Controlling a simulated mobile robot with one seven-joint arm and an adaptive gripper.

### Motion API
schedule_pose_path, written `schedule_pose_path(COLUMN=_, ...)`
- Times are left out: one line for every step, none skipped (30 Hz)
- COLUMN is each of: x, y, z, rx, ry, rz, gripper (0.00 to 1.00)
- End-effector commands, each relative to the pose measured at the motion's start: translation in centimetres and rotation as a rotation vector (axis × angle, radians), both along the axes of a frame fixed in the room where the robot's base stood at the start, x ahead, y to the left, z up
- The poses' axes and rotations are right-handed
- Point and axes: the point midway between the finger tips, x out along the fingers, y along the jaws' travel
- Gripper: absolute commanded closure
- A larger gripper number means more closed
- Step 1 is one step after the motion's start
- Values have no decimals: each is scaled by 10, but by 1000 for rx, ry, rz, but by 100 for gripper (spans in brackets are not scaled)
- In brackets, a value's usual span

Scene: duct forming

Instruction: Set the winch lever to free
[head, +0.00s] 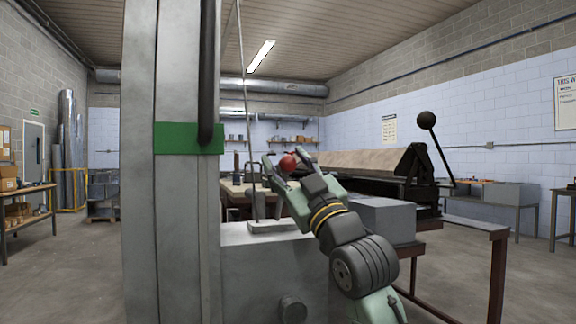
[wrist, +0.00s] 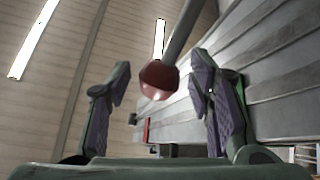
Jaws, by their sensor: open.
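A red ball knob (head: 288,162) shows at the tips of my gripper (head: 288,163) in the head view. In the wrist view the red knob (wrist: 158,80) sits on the end of a grey rod (wrist: 182,32) that runs up and out of the top edge. My gripper (wrist: 160,95) is open, with one purple-padded finger on each side of the knob and a visible gap to both. The knob appears between or just beyond the fingertips; the exact depth is hard to tell. The rod's base and the winch body are not clearly seen.
A large grey post (head: 170,230) with a green band (head: 188,138) stands close on the left. A grey block (head: 270,265) is beside it, below a thin cable (head: 246,90). A bending machine with a black ball lever (head: 427,120) stands behind right. The left floor is open.

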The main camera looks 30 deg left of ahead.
Motion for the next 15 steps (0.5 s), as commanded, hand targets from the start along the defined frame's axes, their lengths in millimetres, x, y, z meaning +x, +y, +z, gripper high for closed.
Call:
schedule_pose_path(x=0, y=0, z=0, rx=0, ry=0, rz=0, gripper=52)
schedule_pose_path(x=0, y=0, z=0, rx=0, ry=0, rz=0, gripper=52)
schedule_pose_path(x=0, y=0, z=0, rx=0, ry=0, rz=0, gripper=52)
schedule_pose_path(x=0, y=-1, z=0, rx=1, ry=0, rz=-1, gripper=52)
schedule_pose_path(x=-1, y=-2, z=-1, rx=1, ry=0, rz=-1, gripper=52)
schedule_pose_path(x=-1, y=-4, z=-3, rx=0, ry=1, rz=-1, gripper=52)
schedule_pose_path(x=-2, y=-6, z=-5, rx=1, ry=1, rz=-2, gripper=52)
schedule_pose_path(x=-4, y=-9, z=-7, rx=0, ry=0, rz=-2, gripper=52)
schedule_pose_path(x=-7, y=-13, z=-10, rx=0, ry=0, rz=-2, gripper=52)
schedule_pose_path(x=-9, y=-17, z=-13, rx=0, ry=0, rz=-2, gripper=52)
schedule_pose_path(x=-11, y=-22, z=-17, rx=1, ry=1, rz=-3, gripper=52)
schedule_pose_path(x=-15, y=-28, z=-21, rx=2, ry=-1, rz=-4, gripper=52)
schedule_pose_path(x=-18, y=-33, z=-25, rx=1, ry=1, rz=-3, gripper=52)
schedule_pose_path(x=-21, y=-38, z=-29, rx=1, ry=1, rz=-3, gripper=52)
schedule_pose_path(x=-24, y=-45, z=-34, rx=1, ry=1, rz=-4, gripper=52)
